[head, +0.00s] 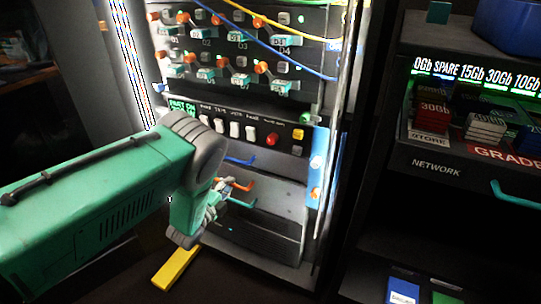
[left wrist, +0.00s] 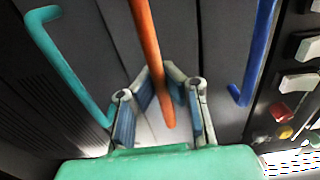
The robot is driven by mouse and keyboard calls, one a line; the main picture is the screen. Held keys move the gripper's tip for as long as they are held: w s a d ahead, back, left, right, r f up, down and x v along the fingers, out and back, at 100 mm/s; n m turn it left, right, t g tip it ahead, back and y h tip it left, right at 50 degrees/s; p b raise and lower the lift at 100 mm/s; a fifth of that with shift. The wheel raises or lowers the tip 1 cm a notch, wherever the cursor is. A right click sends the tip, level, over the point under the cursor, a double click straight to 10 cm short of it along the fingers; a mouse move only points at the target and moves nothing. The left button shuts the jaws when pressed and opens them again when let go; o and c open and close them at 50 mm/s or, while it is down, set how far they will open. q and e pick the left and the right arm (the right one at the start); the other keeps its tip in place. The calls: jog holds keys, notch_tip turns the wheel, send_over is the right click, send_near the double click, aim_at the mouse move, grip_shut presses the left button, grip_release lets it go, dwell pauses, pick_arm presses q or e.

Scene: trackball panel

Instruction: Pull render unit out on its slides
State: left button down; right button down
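Several slim grey units stand in the lower bay of the rack. A blue handle (head: 238,160), an orange handle (head: 239,184) and a teal handle (head: 241,202) show there. No label naming the render unit is readable. My left gripper (head: 222,196) is at the orange handle. In the left wrist view, the orange handle (left wrist: 150,45) passes between its fingers (left wrist: 160,90), which are close to it on both sides; contact is unclear. The teal handle (left wrist: 65,65) is left of the fingers and the blue handle (left wrist: 258,50) right. My right gripper is out of view.
A panel with white switches and a red button (head: 271,139) is just above the bay. Yellow and blue cables hang across the upper rack. A yellow bar (head: 176,268) lies low in front. A shelf marked NETWORK (head: 436,167) stands at right.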

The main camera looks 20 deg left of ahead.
pick_arm(q)
jog(key=s+a+p, duration=0.1)
jog(key=s+p, duration=0.1)
jog(key=s, duration=0.4)
jog(key=shift+a+f+p, duration=0.15)
jog(key=shift+a+p, duration=0.05)
jog(key=shift+p, duration=0.15)
jog(key=shift+d, duration=0.1)
jog(key=s+p, duration=0.3)
jog(key=s, duration=0.4)
dwell(0.9)
